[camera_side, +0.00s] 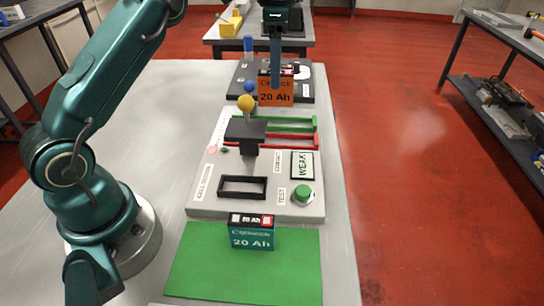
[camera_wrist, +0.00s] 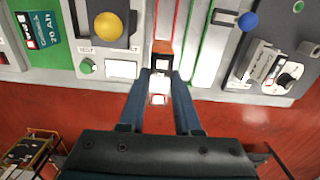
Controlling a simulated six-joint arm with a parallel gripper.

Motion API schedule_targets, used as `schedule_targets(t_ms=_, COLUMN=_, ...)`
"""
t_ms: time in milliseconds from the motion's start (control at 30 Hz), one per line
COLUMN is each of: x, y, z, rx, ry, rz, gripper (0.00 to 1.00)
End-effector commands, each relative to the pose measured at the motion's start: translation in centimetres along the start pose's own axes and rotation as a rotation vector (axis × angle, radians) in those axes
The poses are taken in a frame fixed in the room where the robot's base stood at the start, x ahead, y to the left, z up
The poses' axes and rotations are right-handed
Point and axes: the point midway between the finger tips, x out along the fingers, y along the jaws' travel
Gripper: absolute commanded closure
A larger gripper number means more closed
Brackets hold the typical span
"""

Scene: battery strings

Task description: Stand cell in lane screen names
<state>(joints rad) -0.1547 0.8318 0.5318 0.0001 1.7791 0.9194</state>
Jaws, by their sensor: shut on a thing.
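An orange cell marked 20 Ah (camera_side: 276,93) hangs upright in my gripper (camera_side: 276,68), which is shut on it. In the wrist view my gripper (camera_wrist: 160,78) has the cell's top between its fingers, with a strip of orange (camera_wrist: 162,47) beyond. The cell is near the red lane (camera_side: 290,141) and green lane (camera_side: 290,123); its height above them is unclear. The tester's screen (camera_side: 302,165) reads WEAK. A teal 20 Ah cell (camera_side: 252,237) stands on the green mat (camera_side: 245,280); it also shows in the wrist view (camera_wrist: 40,30).
The tester (camera_side: 225,205) has an empty black frame (camera_side: 242,187), a green TEST button (camera_side: 303,193) and a yellow knob (camera_side: 245,102) above a black block (camera_side: 245,132). A dark unit (camera_side: 238,88) with a blue knob (camera_side: 249,87) stands behind. Bare table lies left.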

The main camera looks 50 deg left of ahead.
Motion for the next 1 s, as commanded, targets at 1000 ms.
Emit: schedule_targets(t_ms=1000, x=4.3, y=-0.5, z=-1.4, rx=0.021, ry=-0.001, rz=0.002, gripper=1.00)
